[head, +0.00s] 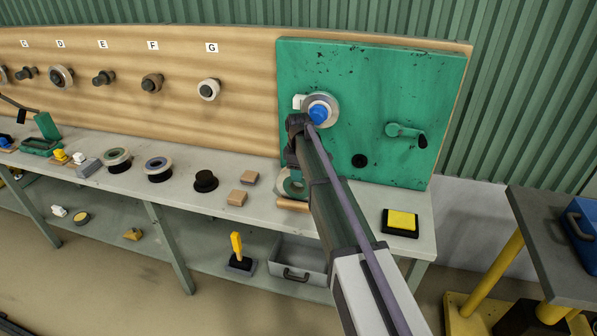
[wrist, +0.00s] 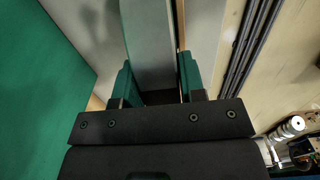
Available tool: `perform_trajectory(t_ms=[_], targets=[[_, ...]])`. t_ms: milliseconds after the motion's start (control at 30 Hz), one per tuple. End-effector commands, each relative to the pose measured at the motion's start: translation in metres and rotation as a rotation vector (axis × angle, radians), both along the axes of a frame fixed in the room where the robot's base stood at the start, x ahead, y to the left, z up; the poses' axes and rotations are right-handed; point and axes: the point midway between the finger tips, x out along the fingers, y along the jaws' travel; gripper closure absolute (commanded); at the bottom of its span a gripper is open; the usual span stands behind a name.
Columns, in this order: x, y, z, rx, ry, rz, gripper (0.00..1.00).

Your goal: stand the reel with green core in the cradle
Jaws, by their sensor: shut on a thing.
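My gripper (head: 294,172) points down over the bench, below the wrist joint, in front of the green panel. It is shut on a pale grey reel with a green core (head: 284,184), which stands on edge. In the wrist view the reel's pale rim (wrist: 150,45) is between the two teal fingers (wrist: 157,85). A tan wooden cradle (head: 292,205) lies directly under the reel. My arm covers the reel's right side, and I cannot tell whether the reel touches the cradle.
The green panel (head: 385,75) behind holds a blue-centred hub (head: 318,112) and a crank (head: 408,132). Wooden blocks (head: 237,198), a black spool (head: 205,181) and flat reels (head: 157,168) lie to the left. A yellow-topped pad (head: 401,221) is at right.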

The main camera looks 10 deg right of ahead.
Motion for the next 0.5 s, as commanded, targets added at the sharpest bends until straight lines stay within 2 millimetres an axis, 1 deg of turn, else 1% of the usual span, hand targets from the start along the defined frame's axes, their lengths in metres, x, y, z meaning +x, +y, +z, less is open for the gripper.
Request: perform_trajectory(t_ms=[500], targets=[[0.0, 0.0, -0.0092, 0.0, 0.0, 0.0, 1.0]])
